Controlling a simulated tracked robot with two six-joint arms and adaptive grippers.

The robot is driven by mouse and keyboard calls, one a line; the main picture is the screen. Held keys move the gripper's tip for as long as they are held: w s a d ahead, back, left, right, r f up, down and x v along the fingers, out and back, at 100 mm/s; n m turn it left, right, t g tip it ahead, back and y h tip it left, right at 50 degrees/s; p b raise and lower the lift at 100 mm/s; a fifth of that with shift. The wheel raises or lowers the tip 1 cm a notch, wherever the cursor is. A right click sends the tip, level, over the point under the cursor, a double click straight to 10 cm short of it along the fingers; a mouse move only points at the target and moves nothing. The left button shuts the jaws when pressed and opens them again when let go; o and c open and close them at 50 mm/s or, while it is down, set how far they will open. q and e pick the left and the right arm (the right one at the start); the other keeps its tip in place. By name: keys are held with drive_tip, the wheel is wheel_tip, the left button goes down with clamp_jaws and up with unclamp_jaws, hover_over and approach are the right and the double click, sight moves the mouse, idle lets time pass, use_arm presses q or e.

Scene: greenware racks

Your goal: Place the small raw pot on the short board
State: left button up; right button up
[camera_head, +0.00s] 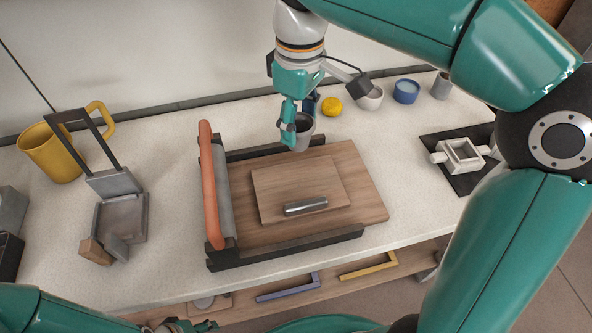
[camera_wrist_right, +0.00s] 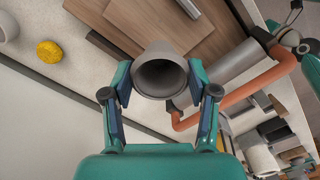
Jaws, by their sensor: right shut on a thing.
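A small grey pot (camera_head: 302,138) is held in my right gripper (camera_head: 298,120), at the far edge of the wooden boards. In the right wrist view the pot (camera_wrist_right: 160,75) sits between the two fingers, its dark open mouth showing. Whether its base touches anything is hidden. A shorter board (camera_head: 275,185) lies on a larger wooden board (camera_head: 362,185) between dark rails. A metal bar-shaped piece (camera_head: 305,206) lies on the shorter board. My left gripper (camera_head: 188,326) is only partly visible at the bottom edge; its fingers are unclear.
A roller with an orange handle (camera_head: 210,180) stands along the boards' left side. A yellow pitcher (camera_head: 50,153) and grey metal tool (camera_head: 122,215) are farther left. A yellow sponge-like ball (camera_head: 331,106), white bowl (camera_head: 370,98) and blue cup (camera_head: 406,91) stand at the back.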

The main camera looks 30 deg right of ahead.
wheel_tip(320, 180, down, 13)
drive_tip(key=shift+b, duration=0.65)
drive_tip(key=shift+f, duration=0.1)
drive_tip(key=o, duration=1.2)
wheel_tip(320, 180, up, 12)
drive_tip(key=shift+r+p, duration=0.15)
drive_tip(key=shift+p, duration=0.65)
